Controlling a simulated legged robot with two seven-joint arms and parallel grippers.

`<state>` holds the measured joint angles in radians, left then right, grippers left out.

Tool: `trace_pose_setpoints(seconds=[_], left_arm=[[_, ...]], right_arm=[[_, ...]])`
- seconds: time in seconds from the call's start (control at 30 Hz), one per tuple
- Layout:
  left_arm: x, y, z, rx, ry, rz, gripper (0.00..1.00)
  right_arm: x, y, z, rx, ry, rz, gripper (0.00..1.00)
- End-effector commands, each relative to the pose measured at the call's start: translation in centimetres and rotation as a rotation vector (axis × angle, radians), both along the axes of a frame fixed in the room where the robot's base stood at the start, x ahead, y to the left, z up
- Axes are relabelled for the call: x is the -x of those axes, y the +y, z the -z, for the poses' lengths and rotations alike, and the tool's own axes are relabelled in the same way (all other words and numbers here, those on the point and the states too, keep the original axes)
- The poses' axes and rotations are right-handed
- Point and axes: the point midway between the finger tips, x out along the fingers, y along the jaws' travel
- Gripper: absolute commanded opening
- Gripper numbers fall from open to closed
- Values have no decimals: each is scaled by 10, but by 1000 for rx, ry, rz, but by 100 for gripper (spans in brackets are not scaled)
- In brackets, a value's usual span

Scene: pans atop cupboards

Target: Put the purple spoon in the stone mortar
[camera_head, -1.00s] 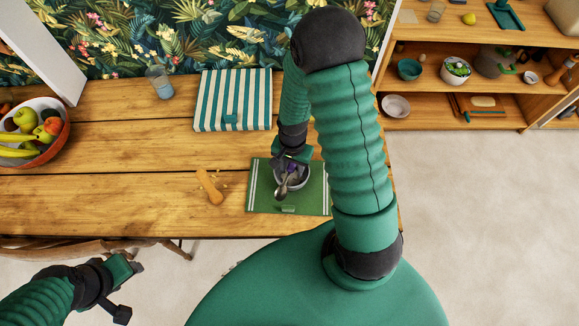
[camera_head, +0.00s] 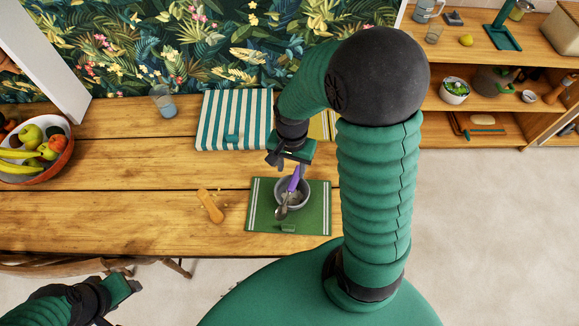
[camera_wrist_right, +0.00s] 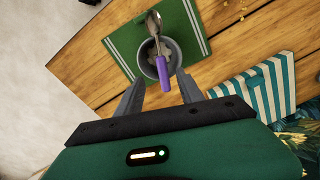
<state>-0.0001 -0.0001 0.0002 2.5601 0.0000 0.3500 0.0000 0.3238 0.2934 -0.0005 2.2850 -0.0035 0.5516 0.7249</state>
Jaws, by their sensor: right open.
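The purple spoon has a purple handle (camera_head: 294,180) and a metal bowl (camera_head: 281,212). It lies across the grey stone mortar (camera_head: 305,193), with its bowl end past the near rim and its handle past the far rim. In the right wrist view the purple handle (camera_wrist_right: 163,76) points toward my fingers and the mortar (camera_wrist_right: 174,56) is under the spoon. My right gripper (camera_head: 288,163) is open and empty, above and behind the mortar, with its fingers either side of the handle's line but apart from it. My left gripper (camera_head: 122,296) is at the bottom left, away from the table things, partly cut off.
The mortar stands on a green mat (camera_head: 318,220) on the wooden table (camera_head: 120,215). A wooden tool (camera_head: 210,205) lies left of it. A striped cloth (camera_head: 233,120), a glass (camera_head: 164,101) and a fruit bowl (camera_head: 62,165) stand further off. Shelves (camera_head: 470,105) are at the right.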

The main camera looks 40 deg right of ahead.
Motion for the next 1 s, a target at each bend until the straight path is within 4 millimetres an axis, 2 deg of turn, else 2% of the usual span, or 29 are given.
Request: trace_pose_setpoints(seconds=[0.07, 0.2, 0.33, 1.0], left_arm=[[0, 0, 0, 0, 0, 0, 47], [0, 0, 0, 0, 0, 0, 47], [0, 0, 0, 0, 0, 0, 47], [0, 0, 0, 0, 0, 0, 47]], right_arm=[[-1, 24, -10, 16, -41, -198, 45], [8, 79, -28, 76, -148, -743, 45], [15, 103, -35, 118, -201, -1021, 45], [14, 102, -34, 121, -203, -1043, 45]])
